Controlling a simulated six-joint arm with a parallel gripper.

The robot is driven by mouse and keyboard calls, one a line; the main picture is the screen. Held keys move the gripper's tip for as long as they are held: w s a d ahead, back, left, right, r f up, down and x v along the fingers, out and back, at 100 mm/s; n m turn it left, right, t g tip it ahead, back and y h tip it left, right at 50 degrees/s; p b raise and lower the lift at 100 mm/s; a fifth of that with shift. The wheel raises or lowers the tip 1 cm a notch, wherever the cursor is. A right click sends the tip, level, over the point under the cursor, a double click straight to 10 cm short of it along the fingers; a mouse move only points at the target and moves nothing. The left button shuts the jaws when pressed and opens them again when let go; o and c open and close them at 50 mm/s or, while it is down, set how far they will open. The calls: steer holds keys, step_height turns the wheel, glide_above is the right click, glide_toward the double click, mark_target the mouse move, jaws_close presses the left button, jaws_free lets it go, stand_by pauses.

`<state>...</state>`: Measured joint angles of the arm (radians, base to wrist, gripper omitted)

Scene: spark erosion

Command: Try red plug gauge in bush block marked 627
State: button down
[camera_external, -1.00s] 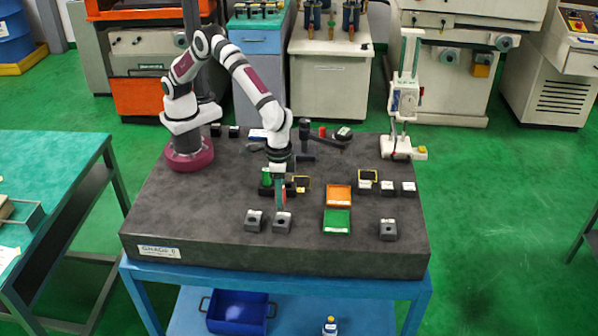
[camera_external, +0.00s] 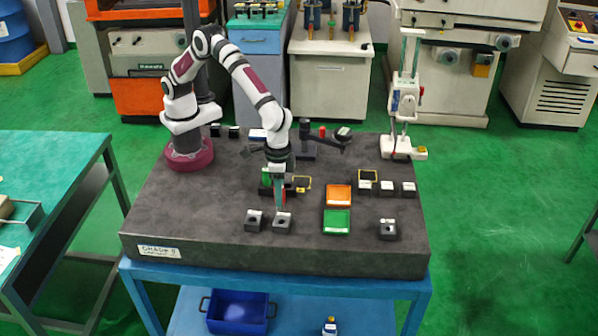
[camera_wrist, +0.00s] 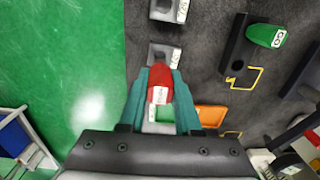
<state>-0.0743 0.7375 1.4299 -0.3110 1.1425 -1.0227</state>
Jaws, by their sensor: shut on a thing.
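My gripper (camera_wrist: 160,92) is shut on the red plug gauge (camera_wrist: 161,75), which carries a white label and points away from the wrist. In the outside view my gripper (camera_external: 280,203) points down just above a grey bush block (camera_external: 282,224). This block (camera_wrist: 158,50) shows just beyond the gauge tip in the wrist view, partly covered by it. Whether the tip touches the block or is in its bore cannot be told. A second grey bush block (camera_external: 254,221) stands just left of it; it shows at the top of the wrist view (camera_wrist: 163,9). Their marks are too small to read surely.
Orange (camera_external: 338,192) and green (camera_external: 336,222) trays lie to the right. Another bush block (camera_external: 388,229) stands beyond them, with several small blocks behind. A green gauge (camera_wrist: 268,35) stands near a dark holder (camera_wrist: 236,50). The slab's front left is clear.

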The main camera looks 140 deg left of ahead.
steer(key=s+d+r, duration=0.1)
steer(key=s+d, duration=0.5)
steer(key=shift+w+a+f, duration=0.1)
steer(key=shift+f, duration=1.25)
steer(key=shift+w+a+f, duration=0.1)
steer(key=shift+f, duration=1.2)
steer(key=shift+f, duration=1.1)
steer(key=shift+r, duration=2.55)
